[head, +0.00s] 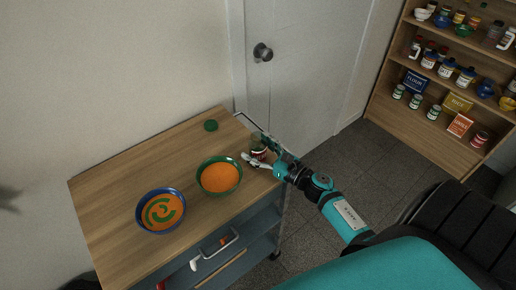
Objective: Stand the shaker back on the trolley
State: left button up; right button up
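The shaker (258,151), a small jar with a dark and reddish body, is between the fingers of my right gripper (253,146) at the trolley's right edge. The fingers lie along both sides of it and appear closed on it. It looks about upright; I cannot tell whether its base touches the top. The trolley (130,185) has a wooden top and blue-grey lower shelves. A green lid-like disc (211,125) lies on the top near the back. My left gripper is not in view.
A green bowl (219,176) with orange contents stands just left of my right gripper. A blue bowl (160,211) with orange and green contents stands further left. A door (300,70) is behind, and stocked shelves (450,80) are at right. The trolley top's back left is clear.

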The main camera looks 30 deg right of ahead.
jog(key=b+v, duration=0.4)
jog(key=v, duration=0.8)
dwell(0.5)
